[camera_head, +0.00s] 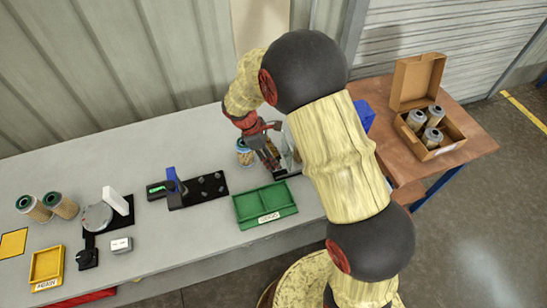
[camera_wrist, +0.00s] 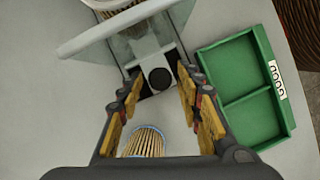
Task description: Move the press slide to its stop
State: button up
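In the wrist view, a fixture with a clear guard panel (camera_wrist: 130,42) has a pale slide (camera_wrist: 148,48) between dark rails. A round black knob (camera_wrist: 160,78) stands at the slide's near end; I take this to be the press slide. My gripper (camera_wrist: 159,97) is open, one finger on each side of the knob as seen from the wrist. I cannot tell whether either finger touches it. In the head view my gripper (camera_head: 271,158) is over the fixture's black base (camera_head: 286,174), and my arm hides most of the fixture.
A filter cartridge (camera_wrist: 146,144) stands close beside my gripper; it also shows in the head view (camera_head: 244,152). A green two-part tray (camera_head: 264,204) lies just in front. A blue post fixture (camera_head: 174,180) is to the left. A cardboard box (camera_head: 449,130) of cartridges sits on the brown table.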

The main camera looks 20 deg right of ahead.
grip_shut()
dwell(0.6)
